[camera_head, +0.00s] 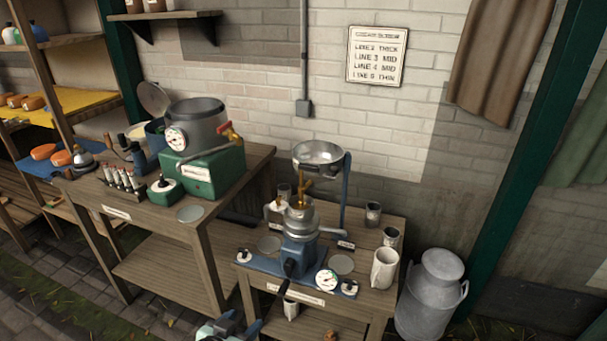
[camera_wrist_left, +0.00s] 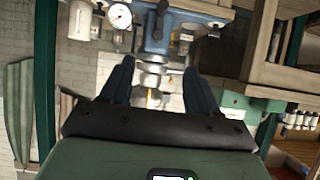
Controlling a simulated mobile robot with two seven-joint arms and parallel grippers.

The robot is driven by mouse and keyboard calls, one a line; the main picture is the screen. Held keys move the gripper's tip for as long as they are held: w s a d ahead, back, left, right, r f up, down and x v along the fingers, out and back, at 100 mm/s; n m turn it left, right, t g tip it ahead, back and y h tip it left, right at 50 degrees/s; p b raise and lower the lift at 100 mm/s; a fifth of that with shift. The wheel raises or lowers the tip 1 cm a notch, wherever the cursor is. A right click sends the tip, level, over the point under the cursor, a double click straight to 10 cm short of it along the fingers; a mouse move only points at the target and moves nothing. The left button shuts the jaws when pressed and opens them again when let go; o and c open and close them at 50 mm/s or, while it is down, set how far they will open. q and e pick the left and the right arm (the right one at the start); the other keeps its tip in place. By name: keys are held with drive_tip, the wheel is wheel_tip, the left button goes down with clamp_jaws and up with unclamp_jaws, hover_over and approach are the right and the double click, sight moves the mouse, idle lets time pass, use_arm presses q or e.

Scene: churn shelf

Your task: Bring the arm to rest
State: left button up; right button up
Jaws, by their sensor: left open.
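My left gripper (camera_head: 236,326) shows at the bottom edge of the head view, in front of and below the small table with the blue machine. In the left wrist view its two blue fingers (camera_wrist_left: 160,75) stand apart, with nothing held between them. The blue cream-separator machine (camera_head: 299,245) with a metal bowl on top stands upright on the small table. In the left wrist view this machine (camera_wrist_left: 155,35) appears upside down beyond the fingers, apart from them. Most of my left arm is hidden below the head view's edge. My right gripper is in neither view.
The small wooden table (camera_head: 322,312) also carries a white jug (camera_head: 384,268) and metal cups. A milk can (camera_head: 432,295) stands on the floor at its right. A taller table (camera_head: 205,226) at left holds a green-based pot (camera_head: 205,172). Shelves fill the far left.

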use_arm(q)
drive_tip(key=s+a+f+n+g+y+p, duration=0.1)
drive_tip(key=s+f+n+g+p, duration=0.15)
drive_tip(key=s+f+p, duration=0.4)
drive_tip(key=s+f+n+g+p, duration=0.1)
drive_tip(key=s+f+g, duration=0.3)
drive_tip(key=f, duration=0.5)
drive_tip(key=s+d+f+n+g+p, duration=0.1)
drive_tip(key=s+f+n+g+p, duration=0.1)
drive_tip(key=s, duration=0.7)
drive_tip(key=s+d+f+n+g+p, duration=0.1)
drive_tip(key=s+f+g+p, duration=0.3)
drive_tip(key=s, duration=0.6)
drive_tip(key=shift+s+d+n, duration=0.25)
drive_tip(key=shift+d+n, duration=0.05)
drive_tip(key=shift+n, duration=0.55)
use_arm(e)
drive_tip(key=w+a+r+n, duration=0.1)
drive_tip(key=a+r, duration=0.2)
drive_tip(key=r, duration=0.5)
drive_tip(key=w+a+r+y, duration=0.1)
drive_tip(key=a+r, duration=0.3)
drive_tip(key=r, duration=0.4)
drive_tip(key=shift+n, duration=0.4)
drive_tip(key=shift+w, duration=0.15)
